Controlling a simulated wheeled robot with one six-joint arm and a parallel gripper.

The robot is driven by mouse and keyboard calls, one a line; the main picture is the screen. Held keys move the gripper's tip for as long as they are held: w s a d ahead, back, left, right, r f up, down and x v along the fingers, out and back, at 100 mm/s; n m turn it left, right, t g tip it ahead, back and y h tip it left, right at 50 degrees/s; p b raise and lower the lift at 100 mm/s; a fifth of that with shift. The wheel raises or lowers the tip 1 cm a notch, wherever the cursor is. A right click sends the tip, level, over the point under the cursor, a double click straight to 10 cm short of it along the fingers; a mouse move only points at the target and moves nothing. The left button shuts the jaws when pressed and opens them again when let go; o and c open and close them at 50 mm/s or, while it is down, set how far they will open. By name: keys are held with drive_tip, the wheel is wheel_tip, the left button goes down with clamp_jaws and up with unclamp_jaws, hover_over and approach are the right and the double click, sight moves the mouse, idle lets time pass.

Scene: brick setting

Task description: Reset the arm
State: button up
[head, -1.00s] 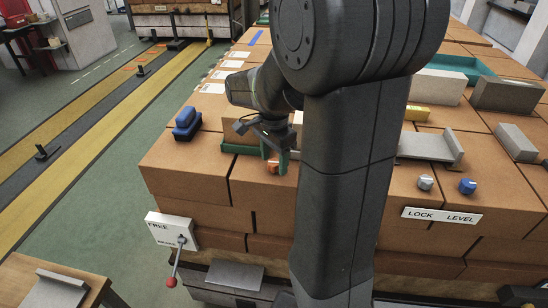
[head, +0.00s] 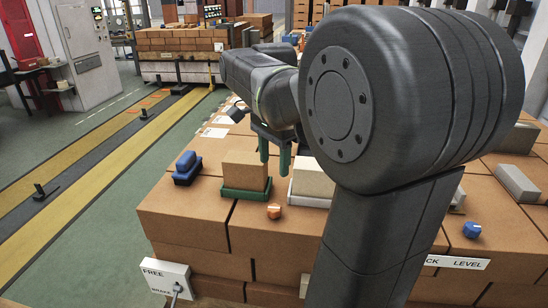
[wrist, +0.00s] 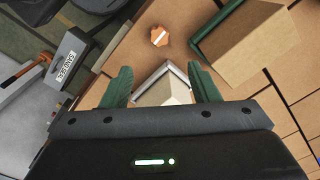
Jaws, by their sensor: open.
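My gripper (head: 274,152) is raised above the brick stack, its two green fingers apart and pointing down. Nothing is held between them. In the wrist view my gripper (wrist: 161,88) shows a wide gap, with a pale block (wrist: 172,90) in a light grey holder (wrist: 150,76) seen below through it. In the head view that pale block (head: 312,178) stands right of the fingers, partly hidden by my arm. A tan brick (head: 244,170) sits in a green holder (head: 246,193) just left of and below the fingers.
An orange knob (head: 274,211) is in front of the holders. A blue object (head: 187,168) sits at the stack's left edge. A blue knob (head: 472,229) and a label (head: 457,262) are at the right. Open floor (head: 100,225) lies left. My arm hides the middle.

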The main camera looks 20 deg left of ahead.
sight(274, 208)
drive_tip(key=shift+r, duration=0.2)
drive_tip(key=shift+f, duration=0.1)
wheel_tip(274, 208, down, 14)
drive_tip(key=shift+r+p, duration=0.15)
drive_tip(key=shift+p, duration=0.25)
idle(0.4)
drive_tip(key=shift+r, duration=0.15)
drive_tip(key=shift+f, duration=0.25)
drive_tip(key=n, duration=0.5)
drive_tip(key=shift+r+n, duration=0.1)
drive_tip(key=shift+n, duration=0.2)
drive_tip(key=n, duration=0.4)
drive_tip(key=shift+n+b, duration=0.4)
drive_tip(key=n, duration=0.5)
drive_tip(key=shift+b, duration=0.3)
drive_tip(key=shift+n+b, duration=0.3)
drive_tip(key=shift+n, duration=2.1)
